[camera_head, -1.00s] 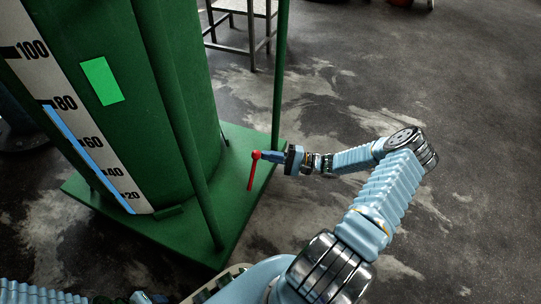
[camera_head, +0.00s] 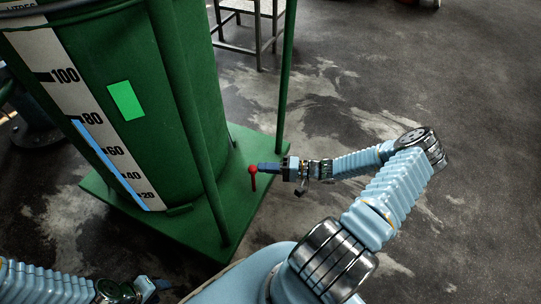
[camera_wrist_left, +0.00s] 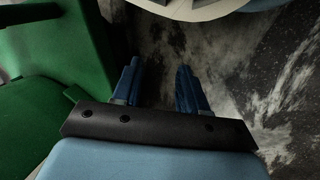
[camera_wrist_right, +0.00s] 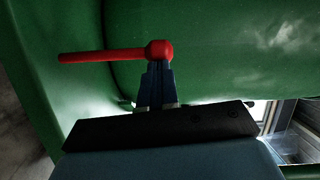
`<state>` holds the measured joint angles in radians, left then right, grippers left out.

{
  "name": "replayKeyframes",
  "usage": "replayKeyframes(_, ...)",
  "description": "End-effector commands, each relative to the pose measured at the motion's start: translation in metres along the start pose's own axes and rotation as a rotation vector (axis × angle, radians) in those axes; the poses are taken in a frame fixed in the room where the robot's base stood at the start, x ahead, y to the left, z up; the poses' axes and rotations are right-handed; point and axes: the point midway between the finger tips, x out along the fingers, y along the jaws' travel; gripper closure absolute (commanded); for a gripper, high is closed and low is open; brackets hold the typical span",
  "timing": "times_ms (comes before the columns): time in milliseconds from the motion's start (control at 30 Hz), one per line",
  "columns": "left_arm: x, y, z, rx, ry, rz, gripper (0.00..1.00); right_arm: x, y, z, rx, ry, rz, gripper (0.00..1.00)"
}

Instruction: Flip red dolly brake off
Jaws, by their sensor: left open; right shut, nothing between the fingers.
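The red brake lever (camera_head: 252,178) has a round knob with a thin handle that points down in the head view, above the green dolly base (camera_head: 185,233). My right gripper (camera_head: 262,167) is shut and empty, with its fingertips at the knob. In the right wrist view the red lever (camera_wrist_right: 105,56) extends left from its knob, and the shut fingertips (camera_wrist_right: 158,68) overlap the knob's lower edge; whether they touch cannot be told. My left gripper (camera_head: 160,285) is low at the left in the head view. The left wrist view shows its fingers (camera_wrist_left: 158,85) open and empty over the floor.
The green column (camera_head: 150,120) with a level scale (camera_head: 85,100) stands on the dolly base. Green upright posts (camera_head: 284,80) rise from the base near my right gripper. A metal stool (camera_head: 258,30) stands behind. The floor at the right is clear.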

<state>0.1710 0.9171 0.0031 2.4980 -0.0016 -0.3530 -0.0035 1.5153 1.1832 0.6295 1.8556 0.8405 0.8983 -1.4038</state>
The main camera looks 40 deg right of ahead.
Motion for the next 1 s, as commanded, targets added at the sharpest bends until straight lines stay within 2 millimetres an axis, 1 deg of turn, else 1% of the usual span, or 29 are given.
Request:
replayKeyframes(33,-0.014,0.004,-0.001,0.000,0.002,-0.002,0.57,0.003,-0.011,0.005,-0.034,0.001,0.009,1.00)
replayKeyframes(100,-0.023,0.006,-0.001,-0.001,0.004,-0.004,0.57,0.005,-0.013,0.014,-0.098,0.001,0.029,1.00)
replayKeyframes(233,-0.038,0.010,-0.002,-0.002,0.009,-0.008,0.57,0.010,-0.014,0.029,-0.210,0.002,0.066,1.00)
replayKeyframes(400,-0.052,0.022,0.001,0.006,-0.001,0.001,0.57,0.016,-0.013,0.046,-0.342,0.003,0.108,1.00)
replayKeyframes(700,-0.066,0.034,0.005,0.015,-0.012,0.011,0.57,0.023,-0.007,0.067,-0.502,0.003,0.161,1.00)
replayKeyframes(1000,-0.071,0.038,0.006,0.019,-0.016,0.014,0.57,0.026,-0.003,0.075,-0.565,0.001,0.183,1.00)
